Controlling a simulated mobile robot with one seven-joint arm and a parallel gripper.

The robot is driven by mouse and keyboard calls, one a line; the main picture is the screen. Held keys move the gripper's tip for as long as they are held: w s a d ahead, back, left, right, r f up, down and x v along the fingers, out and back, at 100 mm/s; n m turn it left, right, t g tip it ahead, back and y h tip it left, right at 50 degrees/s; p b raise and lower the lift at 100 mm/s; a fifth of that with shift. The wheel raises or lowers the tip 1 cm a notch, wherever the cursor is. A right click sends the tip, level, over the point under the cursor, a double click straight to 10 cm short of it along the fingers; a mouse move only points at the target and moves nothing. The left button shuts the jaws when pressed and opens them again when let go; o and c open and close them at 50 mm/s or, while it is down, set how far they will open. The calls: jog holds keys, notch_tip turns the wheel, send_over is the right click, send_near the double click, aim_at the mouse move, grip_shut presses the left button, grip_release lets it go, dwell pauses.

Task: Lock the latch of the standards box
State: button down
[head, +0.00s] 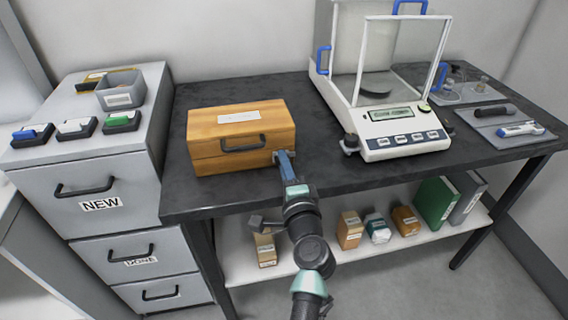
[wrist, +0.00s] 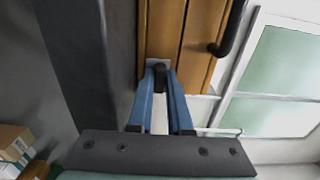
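The standards box (head: 239,136) is a closed wooden box on the dark table, with a black handle on its front. It also shows in the wrist view (wrist: 195,45). My gripper (head: 283,154) reaches the box's front at its right end. In the wrist view, the two blue fingers of my gripper (wrist: 161,72) stand apart on either side of a small dark latch (wrist: 160,77) near the box's edge. The fingertips are close to the latch; I cannot tell whether they press on it. In the head view my gripper hides the latch.
A glass-walled balance (head: 405,140) stands right of the box. A grey drawer cabinet (head: 95,165) stands left. The table's front edge (head: 225,205) runs under my arm. A lower shelf (head: 340,250) holds small boxes and binders. Some tabletop in front of the box is clear.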

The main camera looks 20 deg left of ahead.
jog(key=shift+f+b, duration=0.1)
jog(key=shift+b, duration=0.2)
jog(key=n+b, duration=0.2)
jog(key=n, duration=0.1)
jog(key=shift+f+b, duration=0.15)
jog(key=shift+b, duration=0.2)
jog(key=n+b, duration=1.1)
jog(key=shift+n, duration=0.3)
jog(key=shift+n+b, duration=1.2)
jog(key=shift+n, duration=0.4)
jog(key=shift+r, duration=0.2)
jog(key=c, duration=1.1)
grip_release()
